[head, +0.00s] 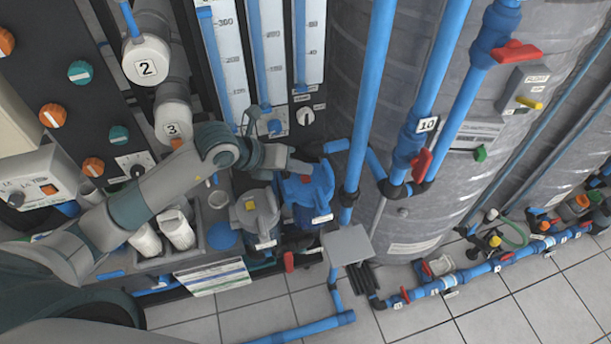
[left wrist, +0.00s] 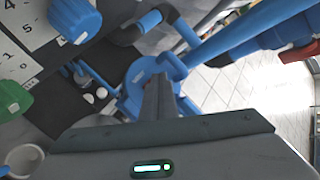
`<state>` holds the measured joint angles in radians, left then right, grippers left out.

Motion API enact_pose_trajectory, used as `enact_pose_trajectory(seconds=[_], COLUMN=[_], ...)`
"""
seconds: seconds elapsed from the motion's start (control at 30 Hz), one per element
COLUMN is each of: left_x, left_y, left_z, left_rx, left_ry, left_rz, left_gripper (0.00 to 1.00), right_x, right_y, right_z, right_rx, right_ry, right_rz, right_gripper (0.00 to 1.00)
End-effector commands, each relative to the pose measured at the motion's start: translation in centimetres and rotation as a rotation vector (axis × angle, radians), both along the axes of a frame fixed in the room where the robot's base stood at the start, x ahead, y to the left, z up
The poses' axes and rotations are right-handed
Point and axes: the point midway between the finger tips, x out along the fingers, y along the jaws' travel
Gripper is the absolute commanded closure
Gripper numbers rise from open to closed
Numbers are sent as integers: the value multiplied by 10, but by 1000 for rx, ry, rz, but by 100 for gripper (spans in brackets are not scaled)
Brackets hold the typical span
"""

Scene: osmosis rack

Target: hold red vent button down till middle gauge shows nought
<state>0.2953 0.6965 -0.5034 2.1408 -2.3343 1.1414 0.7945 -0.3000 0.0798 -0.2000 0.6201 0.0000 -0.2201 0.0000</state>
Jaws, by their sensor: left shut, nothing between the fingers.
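The red vent button (head: 305,179) sits on top of a blue filter housing (head: 318,197) at the middle of the head view. My left gripper (head: 308,168) reaches in from the left, its shut, empty fingers just above or at the button; I cannot tell whether they touch it. In the left wrist view the fingers (left wrist: 165,95) point at the blue housing (left wrist: 135,85), and the button is hidden. The middle of three upright gauges (head: 283,50) stands at the top; its reading is not clear. My right gripper is not in view.
A grey housing with a yellow button (head: 250,205) stands beside the blue one. Blue pipes (head: 367,100) rise close on the right, before a large grey tank (head: 400,130). A panel with orange and green knobs (head: 80,72) is at the left.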

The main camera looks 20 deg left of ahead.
Motion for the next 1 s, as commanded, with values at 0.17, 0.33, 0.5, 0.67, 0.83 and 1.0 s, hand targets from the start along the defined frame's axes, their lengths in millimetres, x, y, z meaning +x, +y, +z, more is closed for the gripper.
enact_pose_trajectory(seconds=[0.17,0.33,0.5,0.67,0.83,1.0], left_x=[0,0,0,0,0,0], left_y=[0,0,0,0,0,0], left_z=[5,18,32,44,51,50], left_rx=[-1,-1,0,0,-1,-1], left_ry=[-1,-1,-2,-2,-1,-1], left_rz=[0,0,-1,-1,0,0], left_gripper=[100,100,100,100,100,100], right_x=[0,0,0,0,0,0], right_y=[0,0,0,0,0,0], right_z=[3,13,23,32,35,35], right_rx=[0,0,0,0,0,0], right_ry=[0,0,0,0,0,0], right_rz=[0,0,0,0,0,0], right_gripper=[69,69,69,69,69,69])
